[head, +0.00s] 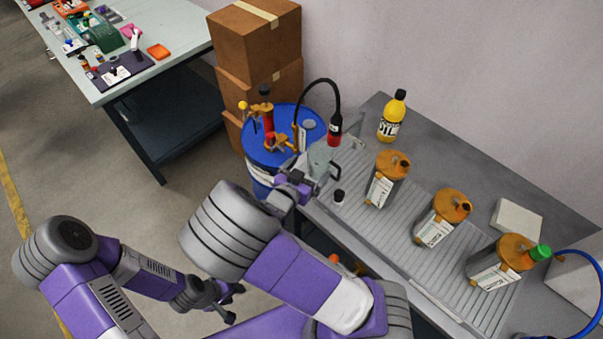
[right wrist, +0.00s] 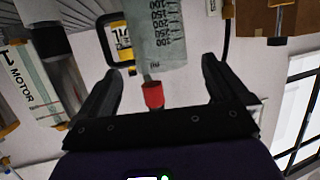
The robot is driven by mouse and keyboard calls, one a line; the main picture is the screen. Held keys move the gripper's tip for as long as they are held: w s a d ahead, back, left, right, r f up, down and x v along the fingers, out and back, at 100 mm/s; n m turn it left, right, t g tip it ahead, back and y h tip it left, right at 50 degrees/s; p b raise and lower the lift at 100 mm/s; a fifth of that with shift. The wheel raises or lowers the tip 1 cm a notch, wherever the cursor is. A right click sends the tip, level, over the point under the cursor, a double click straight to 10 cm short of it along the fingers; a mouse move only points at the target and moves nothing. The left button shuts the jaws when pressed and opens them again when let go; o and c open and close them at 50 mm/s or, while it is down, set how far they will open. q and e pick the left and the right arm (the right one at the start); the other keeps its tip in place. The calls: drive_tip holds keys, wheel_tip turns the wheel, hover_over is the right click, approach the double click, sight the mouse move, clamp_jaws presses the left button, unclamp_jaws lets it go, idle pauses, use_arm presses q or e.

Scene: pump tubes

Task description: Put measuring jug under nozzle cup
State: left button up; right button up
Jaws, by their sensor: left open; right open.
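The measuring jug (head: 321,158), grey-green and see-through with a dark handle, is at the left end of the ribbed grey bench. The red and black nozzle cup (head: 335,130) hangs on a black hose just behind and above it. In the right wrist view, which is upside down, the jug (right wrist: 162,35) shows its scale, and the red cup (right wrist: 152,95) lines up close to its rim. My right gripper (head: 303,181) is open at the jug; its fingers (right wrist: 160,78) stand apart on either side. My left gripper (head: 226,298) is open and empty, low over the floor.
A blue drum (head: 283,125) with a pump stands beside the bench (head: 365,230). Cardboard boxes (head: 255,40) are stacked behind the drum.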

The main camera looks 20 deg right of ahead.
drive_tip(key=shift+p+v, duration=0.45)
drive_tip(key=shift+v, duration=1.8)
